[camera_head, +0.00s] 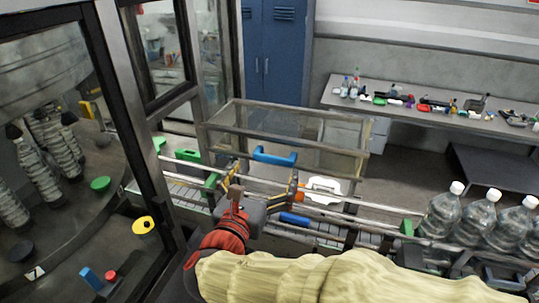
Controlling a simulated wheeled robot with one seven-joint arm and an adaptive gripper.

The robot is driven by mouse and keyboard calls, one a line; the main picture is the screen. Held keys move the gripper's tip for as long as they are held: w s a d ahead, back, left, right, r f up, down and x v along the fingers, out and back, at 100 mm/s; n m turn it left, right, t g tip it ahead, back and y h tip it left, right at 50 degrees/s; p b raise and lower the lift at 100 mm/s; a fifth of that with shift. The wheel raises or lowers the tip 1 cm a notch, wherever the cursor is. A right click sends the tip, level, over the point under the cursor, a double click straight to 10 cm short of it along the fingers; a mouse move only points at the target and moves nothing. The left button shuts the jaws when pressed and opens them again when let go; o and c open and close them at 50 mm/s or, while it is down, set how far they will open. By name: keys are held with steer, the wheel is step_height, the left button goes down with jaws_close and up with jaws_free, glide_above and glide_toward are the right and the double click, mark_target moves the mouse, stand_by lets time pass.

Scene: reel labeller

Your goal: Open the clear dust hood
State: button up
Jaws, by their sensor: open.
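The clear dust hood (318,128) stands in the middle of the view over the conveyor line. It has see-through panels in a thin greyish frame and looks closed. A blue bar handle (275,157) sits on its near side. My gripper (264,181) is just in front of and below the handle, with its two fingers spread apart and nothing seen between them. The fingers appear apart from the handle, though the exact gap in depth cannot be told.
Conveyor rails (380,206) run across below the hood. Large clear bottles (481,218) stand at the right. A dark-framed glass machine door (133,150) is close on the left. A cluttered bench (435,112) and blue lockers (278,50) are behind.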

mark_target(273, 158)
steer(key=x, duration=0.6)
steer(key=shift+w+d+p, duration=0.1)
steer(key=shift+p, duration=0.2)
steer(key=shift+c, duration=0.9)
steer(key=c, duration=1.5)
steer(key=shift+r, duration=0.15)
